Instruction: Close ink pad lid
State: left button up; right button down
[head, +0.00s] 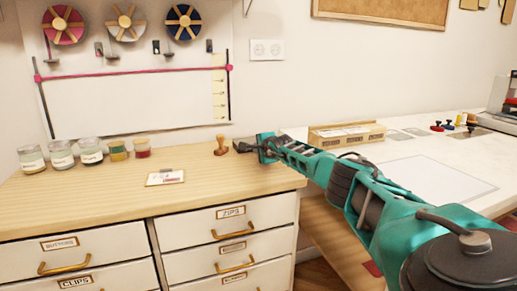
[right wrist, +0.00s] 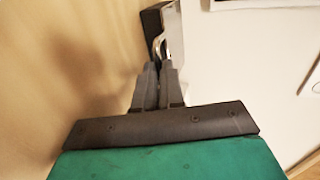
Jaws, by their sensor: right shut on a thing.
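My right gripper (head: 247,147) reaches in from the right to the back right corner of the wooden dresser top. In the right wrist view its fingers (right wrist: 160,66) are close together on the small ink pad, seemingly at its lid (right wrist: 171,32), which looks silvery. A black part of the ink pad (right wrist: 152,22) shows just beyond the fingertips. In the head view the ink pad is a small dark shape (head: 240,146), partly hidden by the gripper. How far the lid stands open cannot be told. My left gripper is not in view.
A wooden stamp (head: 221,146) stands just left of the ink pad. A small white card item (head: 165,177) lies on the dresser top (head: 120,205). Several jars (head: 62,155) line the back left. A cardboard box (head: 346,135) sits on the white table (head: 410,160) at right.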

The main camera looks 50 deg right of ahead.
jog(key=shift+s+f, duration=0.15)
jog(key=shift+f, duration=0.35)
jog(key=c, duration=1.5)
grip_release()
jog(key=shift+d+f, duration=0.1)
jog(key=shift+o, duration=1.3)
